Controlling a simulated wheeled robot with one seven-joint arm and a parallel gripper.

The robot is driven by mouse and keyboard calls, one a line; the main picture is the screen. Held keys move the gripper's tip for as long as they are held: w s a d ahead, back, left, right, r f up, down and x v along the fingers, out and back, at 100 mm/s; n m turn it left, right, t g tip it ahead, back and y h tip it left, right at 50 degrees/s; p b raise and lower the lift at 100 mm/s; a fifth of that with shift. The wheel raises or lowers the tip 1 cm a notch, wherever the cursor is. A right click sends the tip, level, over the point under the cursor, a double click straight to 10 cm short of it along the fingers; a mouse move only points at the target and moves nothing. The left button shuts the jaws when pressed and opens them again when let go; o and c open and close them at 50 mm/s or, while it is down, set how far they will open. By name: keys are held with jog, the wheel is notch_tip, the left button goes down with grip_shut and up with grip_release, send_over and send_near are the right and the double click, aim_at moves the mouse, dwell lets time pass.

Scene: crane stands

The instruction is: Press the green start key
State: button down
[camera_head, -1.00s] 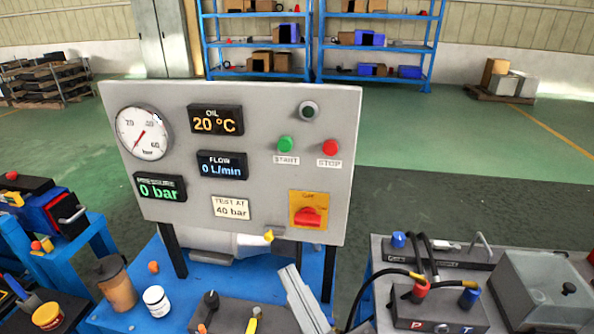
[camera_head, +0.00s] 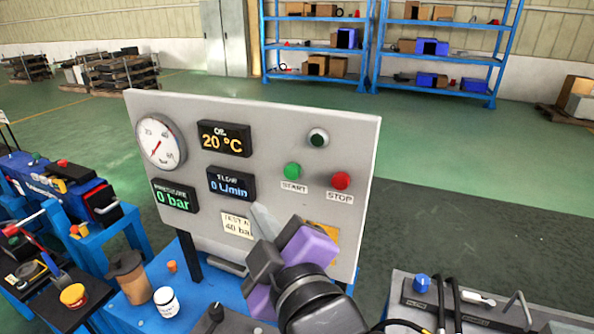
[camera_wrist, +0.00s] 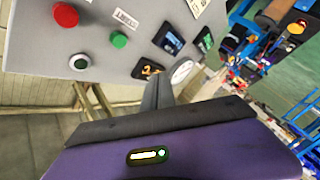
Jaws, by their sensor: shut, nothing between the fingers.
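The green start key (camera_head: 292,171) is a round button on the grey panel (camera_head: 350,150), above a START label. It also shows in the wrist view (camera_wrist: 118,39). The red stop key (camera_head: 341,181) sits to its right. My gripper (camera_head: 258,212) is shut and empty. It is in front of the panel, below and left of the green key, over the "test at 40 bar" label, and apart from the key in the picture. The yellow and red switch below the keys is mostly hidden behind my gripper. Whether the fingertips touch the panel cannot be told.
A dark round lamp or button (camera_head: 318,138) is above the keys. The panel also carries a gauge (camera_head: 160,141) and displays reading 20 °C, 0 L/min and 0 bar. A white jar (camera_head: 166,301) and a brown cup (camera_head: 131,277) stand on the blue bench. Hoses lie at the right.

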jog(key=shift+w+d, duration=0.15)
jog(key=shift+w+d+b, duration=0.2)
jog(key=shift+w+d, duration=0.3)
jog(key=shift+w, duration=0.85)
jog(key=shift+w+d+b, duration=0.25)
jog(key=shift+w+d, duration=0.2)
jog(key=shift+w, duration=0.9)
jog(key=shift+w+d+b, duration=0.2)
jog(key=shift+w+d, duration=0.3)
jog(key=shift+w, duration=0.85)
jog(key=shift+w, duration=0.1)
jog(key=shift+w+d, duration=0.1)
jog(key=shift+w, duration=0.15)
jog(key=shift+w+d, duration=0.25)
jog(key=shift+w, duration=0.25)
jog(key=shift+s+a+p, duration=0.35)
jog(key=shift+s, duration=0.55)
jog(key=shift+s, duration=0.1)
jog(key=shift+s+a+p, duration=0.2)
jog(key=shift+s+a, duration=0.1)
jog(key=shift+s, duration=0.45)
jog(key=shift+s+a+p, duration=0.2)
jog(key=shift+s+a, duration=0.05)
jog(key=shift+s, duration=0.5)
jog(key=shift+s+a+p, duration=0.2)
jog(key=shift+s+a, duration=0.1)
jog(key=shift+s, duration=0.45)
